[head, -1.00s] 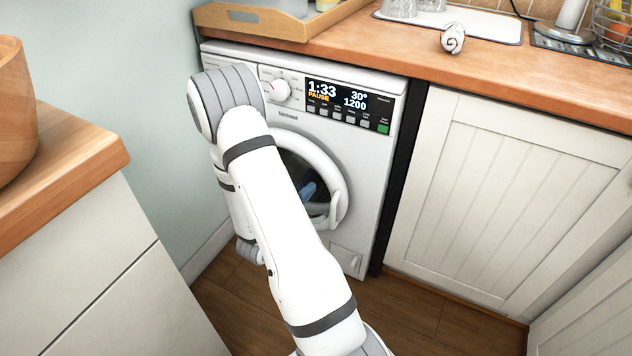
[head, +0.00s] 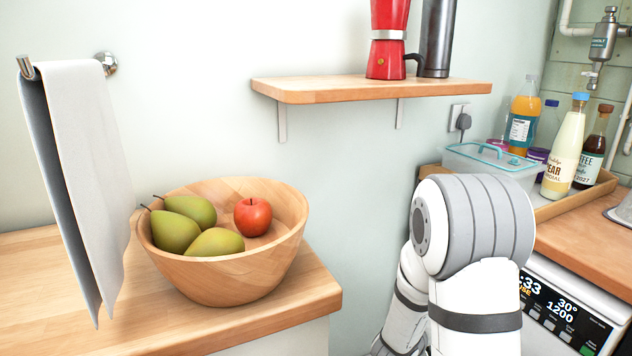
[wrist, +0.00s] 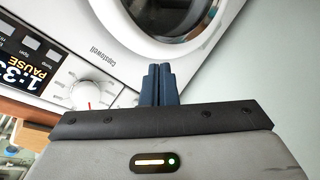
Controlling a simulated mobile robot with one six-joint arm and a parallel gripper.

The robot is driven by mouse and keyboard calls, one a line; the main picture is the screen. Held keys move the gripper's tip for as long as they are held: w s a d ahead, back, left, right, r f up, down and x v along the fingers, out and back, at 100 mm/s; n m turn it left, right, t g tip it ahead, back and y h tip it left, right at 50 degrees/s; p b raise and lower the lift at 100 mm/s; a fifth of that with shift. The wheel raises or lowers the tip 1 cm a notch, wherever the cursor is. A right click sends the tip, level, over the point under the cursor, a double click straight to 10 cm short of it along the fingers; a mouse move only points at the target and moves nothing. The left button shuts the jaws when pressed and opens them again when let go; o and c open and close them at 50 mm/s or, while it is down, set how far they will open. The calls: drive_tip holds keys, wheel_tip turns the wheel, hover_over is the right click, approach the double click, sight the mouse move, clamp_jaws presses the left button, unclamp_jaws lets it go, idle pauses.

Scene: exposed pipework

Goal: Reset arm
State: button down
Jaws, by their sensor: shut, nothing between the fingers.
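My gripper (wrist: 157,84) shows in the wrist view, its two dark blue fingers together with nothing between them. It is in front of the washing machine (wrist: 95,45), whose round door (wrist: 165,15) is at the top of that view. I cannot tell the exact gap between the fingertips and the machine. In the head view my arm's white and grey links are at the lower right; the gripper is out of that view. The machine's display (head: 560,310) is partly in view there and reads 1200.
A wooden bowl (head: 225,270) with pears and an apple stands on the left counter (head: 60,300) beside a hanging towel (head: 85,150). A shelf (head: 370,88) holds a red moka pot (head: 388,40) and a flask (head: 436,40). A tray (head: 570,203) with bottles is at the right.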

drive_tip(key=s+a+r+y+p, duration=0.2)
drive_tip(key=a+r+y+p, duration=0.15)
drive_tip(key=r, duration=0.35)
drive_tip(key=s+a+r+g+y+p, duration=0.1)
drive_tip(key=a+r+y+p, duration=0.15)
drive_tip(key=a+r, duration=0.35)
drive_tip(key=s+a+r+y+p, duration=0.2)
drive_tip(key=a+r+y+p, duration=0.15)
drive_tip(key=r, duration=0.45)
drive_tip(key=s+r+m+g+h+p, duration=0.1)
drive_tip(key=s+r+g+p, duration=0.4)
drive_tip(key=s+r, duration=0.9)
drive_tip(key=s+d+p, duration=0.1)
drive_tip(key=s+p, duration=0.2)
drive_tip(key=shift+s+p, duration=0.3)
drive_tip(key=shift+p, duration=0.1)
drive_tip(key=shift+a, duration=0.1)
